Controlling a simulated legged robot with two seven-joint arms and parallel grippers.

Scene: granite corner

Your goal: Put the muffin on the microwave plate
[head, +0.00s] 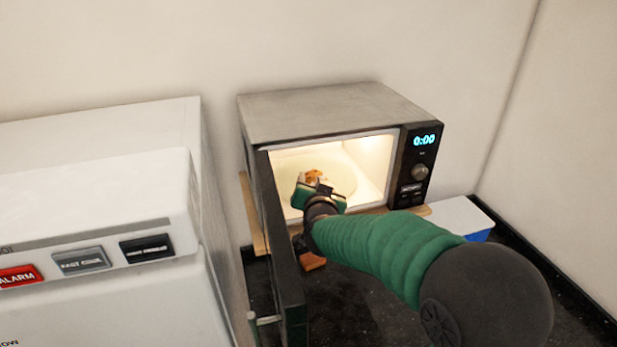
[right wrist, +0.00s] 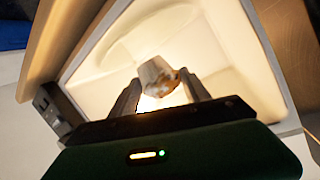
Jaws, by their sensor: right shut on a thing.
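The muffin (right wrist: 160,76) is held between the two fingers of my right gripper (right wrist: 160,98), which is shut on it. In the head view the brown muffin top (head: 315,175) shows just beyond my right gripper (head: 317,187), inside the lit microwave (head: 330,112). The pale round microwave plate (head: 342,182) lies on the cavity floor, partly hidden by the gripper. I cannot tell whether the muffin touches the plate. The microwave door (head: 280,235) is open on the left side. My left gripper is not in view.
A white appliance (head: 100,220) with alarm buttons stands at the left. The microwave rests on a wooden board (head: 257,222). A white and blue box (head: 455,215) is to its right. A small brown block (head: 312,261) lies below my right gripper on the dark counter.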

